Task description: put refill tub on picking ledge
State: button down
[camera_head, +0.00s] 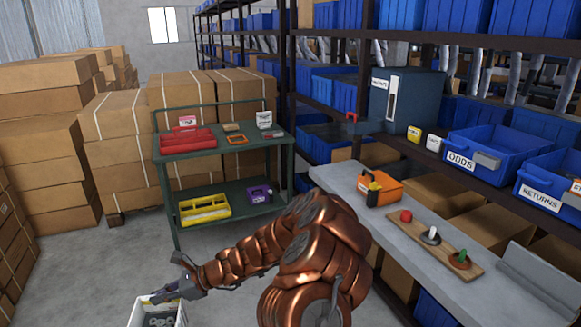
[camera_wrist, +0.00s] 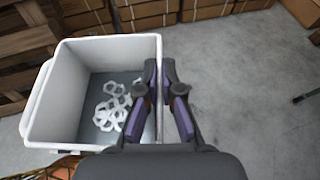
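The white, open-topped refill tub (camera_head: 137,311) is at the bottom left of the head view, cut off by the frame edge. The wrist view shows the same tub (camera_wrist: 110,48) with several pale ring-shaped parts (camera_wrist: 115,105) on its grey bottom. My gripper (camera_head: 165,294) is at the tub's rim. In the wrist view my gripper's fingers (camera_wrist: 162,82) lie on either side of the tub's right wall, closed on it. I cannot tell whether the tub is off the floor. The grey picking ledge (camera_head: 385,222) runs along the rack at the right.
On the ledge stand an orange toolbox (camera_head: 380,188) and a wooden board (camera_head: 441,247) with red, grey and green pieces. The ledge's near left part is bare. A green cart (camera_head: 262,143) with trays stands at centre left. Stacked cartons (camera_head: 115,117) stand behind it.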

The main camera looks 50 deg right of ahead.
aim_at(346, 173)
jog(key=z, duration=0.05)
jog(key=i, duration=1.55)
jog(key=z, duration=1.25)
jog(key=i, duration=0.75)
jog(key=z, duration=0.8)
